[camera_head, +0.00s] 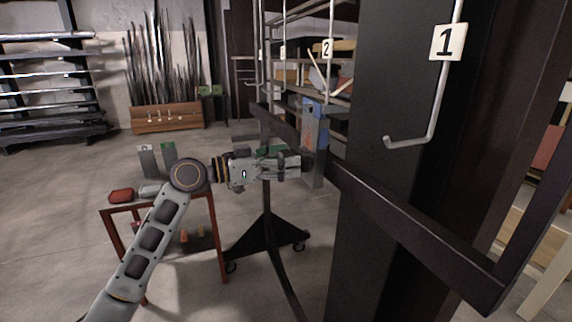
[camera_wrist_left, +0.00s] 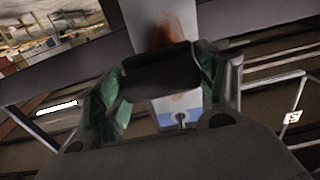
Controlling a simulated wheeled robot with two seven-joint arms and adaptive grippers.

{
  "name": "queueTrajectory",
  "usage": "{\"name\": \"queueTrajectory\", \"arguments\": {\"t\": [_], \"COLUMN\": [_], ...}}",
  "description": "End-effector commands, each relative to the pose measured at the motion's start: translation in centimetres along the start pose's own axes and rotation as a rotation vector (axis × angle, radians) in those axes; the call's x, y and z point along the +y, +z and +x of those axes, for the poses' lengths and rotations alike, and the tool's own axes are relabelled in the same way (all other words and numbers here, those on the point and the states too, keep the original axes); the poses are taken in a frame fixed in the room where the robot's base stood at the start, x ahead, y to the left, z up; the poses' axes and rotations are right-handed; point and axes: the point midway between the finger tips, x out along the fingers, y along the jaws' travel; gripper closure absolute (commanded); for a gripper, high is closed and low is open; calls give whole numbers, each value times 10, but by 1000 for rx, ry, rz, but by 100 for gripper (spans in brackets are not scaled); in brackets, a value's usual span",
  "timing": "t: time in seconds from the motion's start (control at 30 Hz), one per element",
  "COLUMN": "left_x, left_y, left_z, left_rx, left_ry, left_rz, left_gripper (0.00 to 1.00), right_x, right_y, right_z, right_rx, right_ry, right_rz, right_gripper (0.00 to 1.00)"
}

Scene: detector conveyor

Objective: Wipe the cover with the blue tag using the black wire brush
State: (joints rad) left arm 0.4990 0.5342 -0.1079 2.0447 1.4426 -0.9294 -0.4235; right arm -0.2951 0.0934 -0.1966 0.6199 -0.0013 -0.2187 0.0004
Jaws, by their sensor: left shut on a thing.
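The cover with the blue tag (camera_head: 315,115) is a grey upright panel with a blue top and a reddish stain, seen just beyond my left gripper. In the left wrist view the cover (camera_wrist_left: 155,12) shows its reddish smear, and the blue tag (camera_wrist_left: 166,119) lies lower in the picture. My left gripper (camera_head: 298,163) is stretched out to the right in front of the cover. It is shut on the black wire brush (camera_wrist_left: 160,72), a dark block between its green finger pads. The brush overlaps the cover in view; whether they touch cannot be told. My right gripper is out of view.
A black frame bar (camera_head: 420,230) and a wide dark post (camera_head: 375,150) stand close on the right. A red-framed table (camera_head: 207,200) at left holds a red item (camera_head: 121,196). Shelving (camera_head: 300,70) stands behind. Open floor (camera_head: 60,200) lies at far left.

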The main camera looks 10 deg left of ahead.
Motion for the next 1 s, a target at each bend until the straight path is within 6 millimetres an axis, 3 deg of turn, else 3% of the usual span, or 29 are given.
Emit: {"name": "queueTrajectory", "arguments": {"t": [0.53,1.0], "left_x": [-6,-30], "left_y": [0,1], "left_z": [0,-1], "left_rx": [1,0], "left_ry": [-1,-1], "left_rz": [0,0], "left_gripper": [48,48], "right_x": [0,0], "right_y": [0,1], "right_z": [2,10], "right_rx": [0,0], "right_ry": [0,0], "right_rz": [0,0], "right_gripper": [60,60]}}
